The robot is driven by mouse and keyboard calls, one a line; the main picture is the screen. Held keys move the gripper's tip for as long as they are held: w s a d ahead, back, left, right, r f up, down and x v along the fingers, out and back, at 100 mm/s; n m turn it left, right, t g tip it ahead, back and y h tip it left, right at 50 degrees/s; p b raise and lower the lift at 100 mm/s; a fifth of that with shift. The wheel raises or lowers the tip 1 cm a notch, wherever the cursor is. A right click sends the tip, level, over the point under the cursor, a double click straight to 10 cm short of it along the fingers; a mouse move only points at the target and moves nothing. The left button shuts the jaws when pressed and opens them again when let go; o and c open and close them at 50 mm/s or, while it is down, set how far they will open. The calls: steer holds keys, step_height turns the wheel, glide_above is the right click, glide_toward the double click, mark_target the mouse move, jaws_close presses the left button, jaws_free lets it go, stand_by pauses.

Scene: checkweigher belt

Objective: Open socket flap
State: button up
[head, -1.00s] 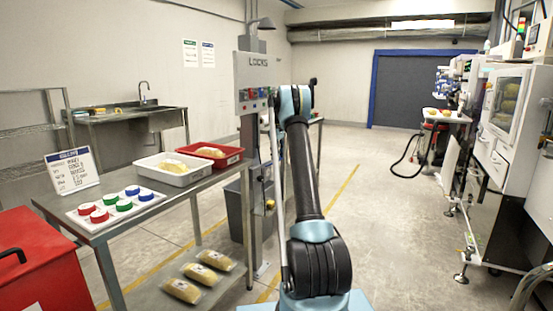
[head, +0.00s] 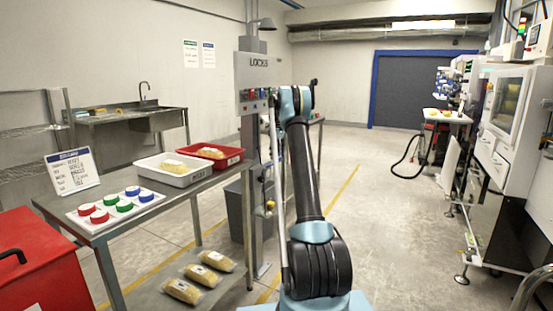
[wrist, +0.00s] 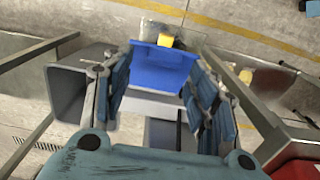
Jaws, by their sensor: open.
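A blue block-like part (wrist: 160,68) with a small yellow piece (wrist: 165,40) at its far edge shows in the wrist view. It may be the socket and its flap, but I cannot tell where the flap begins or whether it is shut. My gripper (wrist: 161,84) is open, with its blue-padded fingers on either side of the view of this part. I cannot tell whether either finger touches it. In the head view my arm hides most of the gripper and that side of the grey post (head: 247,150).
The post carries a LOCKS board (head: 252,78) at its top. A grey bin (wrist: 66,92) stands close by. A steel table (head: 190,188) with a white tray (head: 175,178) and a red tray (head: 233,159) is to the left.

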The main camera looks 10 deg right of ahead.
step_height(320, 180, up, 7)
steer(key=shift+w+a, duration=0.15)
stand_by(0.6)
